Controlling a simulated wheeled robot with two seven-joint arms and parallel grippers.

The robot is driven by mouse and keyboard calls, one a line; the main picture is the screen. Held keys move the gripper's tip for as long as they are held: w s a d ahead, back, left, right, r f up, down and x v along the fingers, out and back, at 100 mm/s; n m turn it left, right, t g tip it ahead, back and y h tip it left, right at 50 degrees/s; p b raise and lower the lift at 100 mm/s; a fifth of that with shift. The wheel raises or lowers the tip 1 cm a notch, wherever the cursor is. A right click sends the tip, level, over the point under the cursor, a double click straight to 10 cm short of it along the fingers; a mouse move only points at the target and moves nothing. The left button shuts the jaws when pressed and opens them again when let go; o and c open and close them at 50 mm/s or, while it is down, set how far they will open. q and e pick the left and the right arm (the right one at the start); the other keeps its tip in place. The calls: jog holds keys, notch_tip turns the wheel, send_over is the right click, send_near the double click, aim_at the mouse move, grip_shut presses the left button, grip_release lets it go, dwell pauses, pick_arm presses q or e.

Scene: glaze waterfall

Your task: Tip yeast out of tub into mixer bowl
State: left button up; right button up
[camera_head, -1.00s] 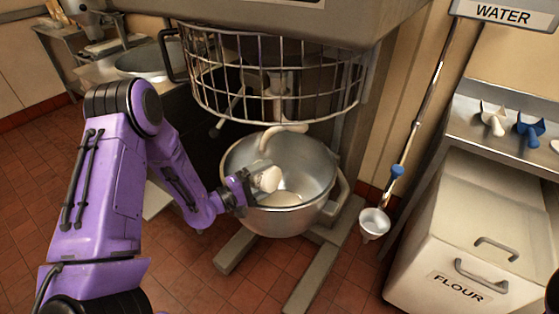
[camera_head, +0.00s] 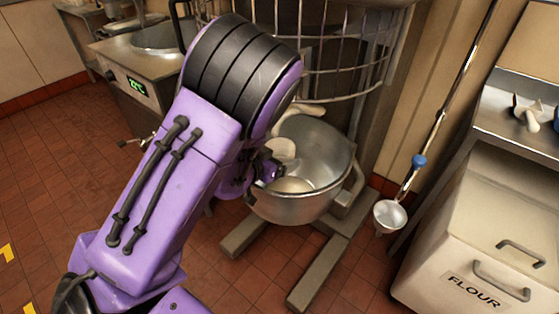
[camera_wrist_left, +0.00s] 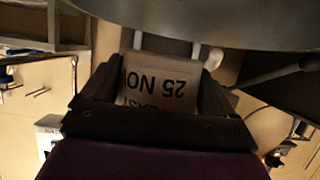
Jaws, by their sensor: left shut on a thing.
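My left gripper (camera_head: 270,172) reaches to the near left rim of the steel mixer bowl (camera_head: 325,199), partly hidden behind my purple arm. It is shut on the yeast tub, a pale tub that shows as a rounded shape (camera_head: 283,149) over the bowl's left side. In the left wrist view the tub (camera_wrist_left: 155,85) sits between the fingers, its printed label upside down. The bowl's metal edge (camera_wrist_left: 220,22) curves above it there. Pale contents (camera_head: 291,185) show in the bowl's bottom. Whether yeast is falling from the tub cannot be told. My right gripper is out of view.
The wire guard (camera_head: 345,62) is raised above the bowl, with a pale hook (camera_head: 306,110) beneath it. A white flour bin (camera_head: 450,235) and a hanging funnel-like cup (camera_head: 389,214) stand to the right. Red tiled floor is clear at the left.

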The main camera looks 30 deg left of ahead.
pick_arm(q)
jog(key=shift+s, duration=0.45)
jog(key=shift+s+r+p, duration=0.1)
jog(key=shift+s+p, duration=0.2)
jog(key=shift+s, duration=0.1)
jog(key=s, duration=0.3)
jog(key=shift+s+a+r, duration=0.15)
jog(key=shift+s+a, duration=0.1)
jog(key=shift+s, duration=0.05)
jog(key=s+r+p, duration=0.1)
jog(key=s+p, duration=0.9)
jog(key=p, duration=0.2)
jog(key=shift+s+a+r, duration=0.2)
jog(key=shift+s+a, duration=0.1)
jog(key=shift+a, duration=0.05)
jog(key=shift+w, duration=0.1)
